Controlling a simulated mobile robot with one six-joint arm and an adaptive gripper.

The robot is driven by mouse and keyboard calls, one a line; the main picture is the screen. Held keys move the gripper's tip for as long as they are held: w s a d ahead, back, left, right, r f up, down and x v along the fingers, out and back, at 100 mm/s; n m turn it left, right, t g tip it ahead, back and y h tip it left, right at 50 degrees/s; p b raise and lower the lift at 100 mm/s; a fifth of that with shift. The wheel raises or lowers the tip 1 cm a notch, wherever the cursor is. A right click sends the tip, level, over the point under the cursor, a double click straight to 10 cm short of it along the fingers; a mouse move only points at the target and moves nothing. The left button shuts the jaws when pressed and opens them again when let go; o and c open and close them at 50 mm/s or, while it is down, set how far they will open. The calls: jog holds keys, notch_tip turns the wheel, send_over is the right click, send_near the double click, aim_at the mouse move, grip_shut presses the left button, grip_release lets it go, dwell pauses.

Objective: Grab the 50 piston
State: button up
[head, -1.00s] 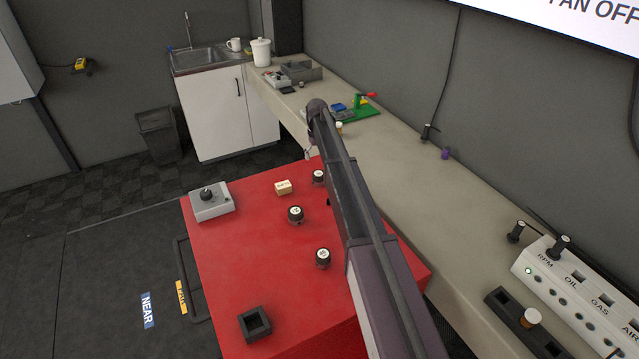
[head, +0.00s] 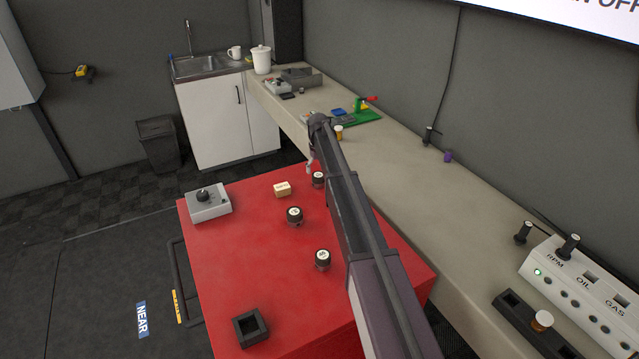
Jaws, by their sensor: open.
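Three dark pistons with pale, marked tops stand on the red cart top (head: 225,270): a far piston (head: 318,179), a middle piston (head: 295,215) and a near piston (head: 323,259). Their markings are too small to read, so I cannot tell which is the 50. My arm reaches away over the right side of the cart. My gripper (head: 309,166) hangs from its far end, small in the view, just above and left of the far piston. It is open and holds nothing that I can see.
A cream block (head: 282,189) and a grey box with a black knob (head: 208,204) are on the cart. A black square holder (head: 251,327) sits at its near edge. The long bench (head: 400,170) runs along the right, with a white control panel (head: 575,277).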

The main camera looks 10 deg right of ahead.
aim_at(319, 175)
jog(key=shift+r, duration=0.15)
jog(key=shift+w+f+b, duration=0.1)
jog(key=shift+f+b, duration=0.2)
jog(key=shift+f, duration=0.2)
jog(key=shift+s+f+b, duration=0.2)
jog(key=shift+f+b, duration=0.65)
jog(key=shift+b, duration=0.1)
jog(key=shift+f+b, duration=1.4)
jog(key=shift+w, duration=0.1)
jog(key=c, duration=1.1)
